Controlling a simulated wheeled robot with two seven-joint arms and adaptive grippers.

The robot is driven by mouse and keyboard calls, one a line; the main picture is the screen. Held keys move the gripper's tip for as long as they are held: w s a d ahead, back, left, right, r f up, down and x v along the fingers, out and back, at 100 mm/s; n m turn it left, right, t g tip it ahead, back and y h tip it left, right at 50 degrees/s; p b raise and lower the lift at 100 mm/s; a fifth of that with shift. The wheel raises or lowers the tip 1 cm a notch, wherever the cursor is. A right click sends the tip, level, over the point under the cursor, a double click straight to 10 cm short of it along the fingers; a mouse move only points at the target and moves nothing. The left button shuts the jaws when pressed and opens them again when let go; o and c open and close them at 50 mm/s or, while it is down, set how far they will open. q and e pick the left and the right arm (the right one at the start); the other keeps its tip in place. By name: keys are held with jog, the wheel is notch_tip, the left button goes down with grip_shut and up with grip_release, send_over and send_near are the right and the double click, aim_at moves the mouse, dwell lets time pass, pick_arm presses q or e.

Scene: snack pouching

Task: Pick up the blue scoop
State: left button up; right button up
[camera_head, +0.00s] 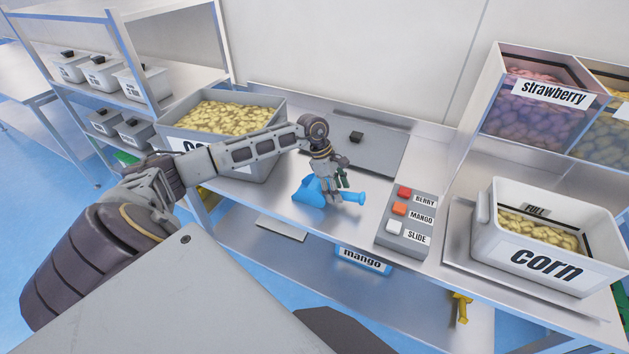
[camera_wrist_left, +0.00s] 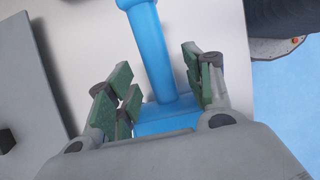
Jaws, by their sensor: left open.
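The blue scoop (camera_head: 309,193) lies on the metal table in the middle of the head view, its handle pointing right. My left gripper (camera_head: 340,184) is above it, pointing down, and hides part of the scoop. In the left wrist view the scoop's handle (camera_wrist_left: 154,55) runs up between the green-padded fingers. My left gripper (camera_wrist_left: 158,92) is open, with fingers on both sides of the handle and a visible gap to it. I cannot tell how far the fingertips are above the table. My right gripper is not in view.
A button box (camera_head: 407,225) with red, orange and white buttons stands right of the scoop. A corn bin (camera_head: 483,235) is farther right. Another filled bin (camera_head: 275,112) stands behind my left arm. A grey plate (camera_head: 378,152) lies at the back. The table's front edge is close to the scoop.

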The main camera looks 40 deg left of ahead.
pick_arm(q)
jog(key=shift+x, duration=1.05)
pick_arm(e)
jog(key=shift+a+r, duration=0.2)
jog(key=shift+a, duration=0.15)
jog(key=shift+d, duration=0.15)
pick_arm(q)
jog(key=c, duration=1.1)
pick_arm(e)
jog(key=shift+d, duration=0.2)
pick_arm(q)
jog(key=shift+r, duration=0.1)
notch_tip(320, 180, up, 8)
jog(key=shift+r+b, duration=0.2)
jog(key=shift+b, duration=0.5)
jog(key=shift+r, duration=0.75)
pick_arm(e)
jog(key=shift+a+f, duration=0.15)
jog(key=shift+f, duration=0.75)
